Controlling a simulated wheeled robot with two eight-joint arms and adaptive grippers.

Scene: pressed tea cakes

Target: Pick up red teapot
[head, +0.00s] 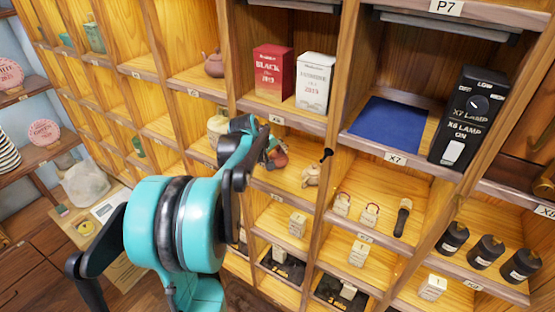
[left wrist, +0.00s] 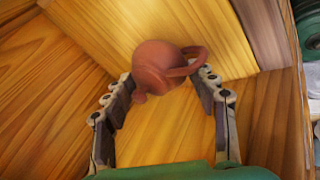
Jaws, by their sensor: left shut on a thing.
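The red teapot (left wrist: 155,62) is round and reddish-brown, with its looped handle to the right in the left wrist view. My left gripper (left wrist: 166,80) is shut on it, with one finger on either side. In the head view the red teapot (head: 278,158) shows only partly, behind my left gripper (head: 262,145), at a wooden shelf compartment. I cannot tell whether the teapot touches the shelf floor. My right gripper is not in view.
A beige teapot (head: 311,174) stands just right of the red one. Another brown teapot (head: 214,64) sits in an upper compartment. Wooden dividers and shelf edges are close around the gripper. A red box (head: 271,72) and white box (head: 315,82) stand above.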

